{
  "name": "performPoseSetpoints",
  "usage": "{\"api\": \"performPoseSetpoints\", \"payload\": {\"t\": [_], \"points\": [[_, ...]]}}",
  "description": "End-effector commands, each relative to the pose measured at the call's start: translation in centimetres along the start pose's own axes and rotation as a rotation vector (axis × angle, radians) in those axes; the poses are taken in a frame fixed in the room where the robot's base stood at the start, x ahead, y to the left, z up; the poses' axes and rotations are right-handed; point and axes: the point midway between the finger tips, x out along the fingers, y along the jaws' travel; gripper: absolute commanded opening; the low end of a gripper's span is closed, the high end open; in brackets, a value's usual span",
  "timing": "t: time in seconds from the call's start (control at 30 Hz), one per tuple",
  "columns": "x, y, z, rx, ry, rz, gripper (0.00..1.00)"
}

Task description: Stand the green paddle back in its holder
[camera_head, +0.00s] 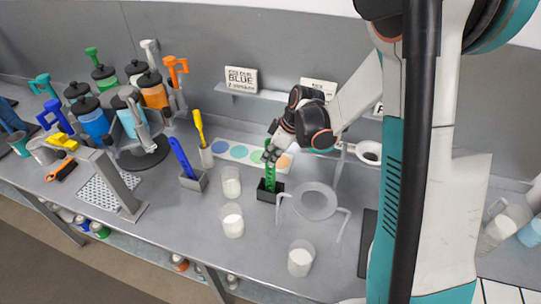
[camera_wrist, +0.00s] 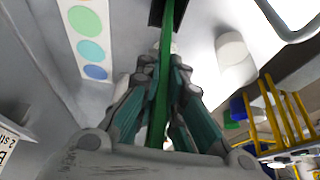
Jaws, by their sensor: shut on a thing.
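The green paddle (camera_head: 269,177) stands about upright in the head view, with its lower end at the dark holder (camera_head: 268,196). It looks to be inside the holder's opening, but how deep it sits I cannot tell. My gripper (camera_head: 272,153) is shut on the upper part of the paddle, above the holder. In the wrist view the green paddle (camera_wrist: 166,45) runs between the fingers of my gripper (camera_wrist: 163,62) to the dark holder (camera_wrist: 156,14) at the top edge.
A colour-dot strip (camera_head: 237,151) lies behind. Bottles crowd the left.

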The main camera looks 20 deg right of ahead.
Motion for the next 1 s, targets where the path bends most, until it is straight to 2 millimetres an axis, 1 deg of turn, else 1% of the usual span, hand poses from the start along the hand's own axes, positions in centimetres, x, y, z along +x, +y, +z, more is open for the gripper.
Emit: {"api": "performPoseSetpoints", "payload": {"t": [0.03, 0.07, 0.1, 0.13, 0.43, 0.57, 0.67, 0.77, 1.0], "points": [[0.0, 0.0, 0.0, 0.0, 0.0, 0.0, 0.0], [0.0, 0.0, 0.0, 0.0, 0.0, 0.0, 0.15], [0.0, 0.0, 0.0, 0.0, 0.0, 0.0, 0.24], [0.0, 0.0, 0.0, 0.0, 0.0, 0.0, 0.31], [0.0, 0.0, 0.0, 0.0, 0.0, 0.0, 0.31], [-0.4, 0.0, 0.0, 0.001, 0.0, 0.0, 0.31], [-1.5, 0.0, 0.0, 0.001, 0.0, 0.0, 0.31], [-3.1, 0.0, 0.1, 0.001, 0.0, 0.001, 0.31], [-7.7, 0.0, 0.0, 0.002, 0.0, 0.001, 0.31]]}}
